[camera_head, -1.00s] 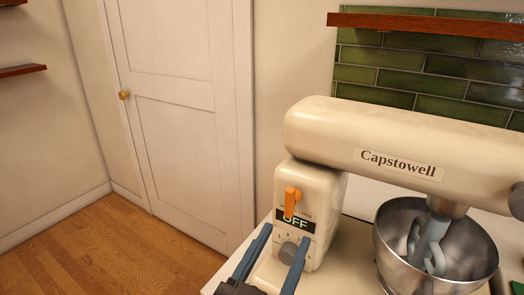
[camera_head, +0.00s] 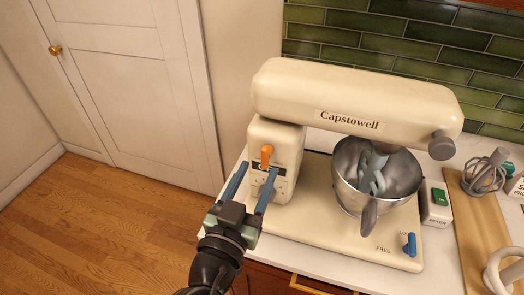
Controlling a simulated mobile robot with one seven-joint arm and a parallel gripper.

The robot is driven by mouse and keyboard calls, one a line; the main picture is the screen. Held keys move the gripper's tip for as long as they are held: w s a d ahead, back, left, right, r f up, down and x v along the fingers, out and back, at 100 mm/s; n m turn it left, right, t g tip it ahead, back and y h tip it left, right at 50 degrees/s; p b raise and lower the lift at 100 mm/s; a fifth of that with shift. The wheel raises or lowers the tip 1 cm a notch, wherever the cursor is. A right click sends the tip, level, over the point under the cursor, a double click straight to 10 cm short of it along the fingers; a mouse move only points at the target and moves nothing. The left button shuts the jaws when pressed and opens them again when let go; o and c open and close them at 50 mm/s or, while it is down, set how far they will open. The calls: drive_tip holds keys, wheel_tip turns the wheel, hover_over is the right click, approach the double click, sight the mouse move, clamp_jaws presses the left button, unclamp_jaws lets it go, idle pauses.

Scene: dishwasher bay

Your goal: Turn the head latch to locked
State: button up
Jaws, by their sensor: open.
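The cream stand mixer (camera_head: 342,95) stands on the counter with its head level over the steel bowl (camera_head: 352,190). A small blue lever (camera_head: 410,243) stands at the right front of its base. Lettering beside it seems to read "LOCK" and "FREE"; which one it points to is unclear. An orange lever (camera_head: 267,154) sits on the mixer's column above a dark label that read OFF earlier. My gripper (camera_head: 258,167) is open and empty, its blue fingers in front of the column below the orange lever. It is well left of the blue lever; contact with the column is unclear.
A white box with a green switch (camera_head: 439,197) stands right of the bowl. A wooden board (camera_head: 478,225) with a wire whisk (camera_head: 486,172) lies farther right. A brass-coloured handle (camera_head: 318,287) runs below the counter's front edge. Open wooden floor (camera_head: 110,230) is at left.

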sight(263, 158)
drive_tip(key=shift+p+x, duration=0.45)
drive_tip(key=shift+x, duration=1.6)
clamp_jaws()
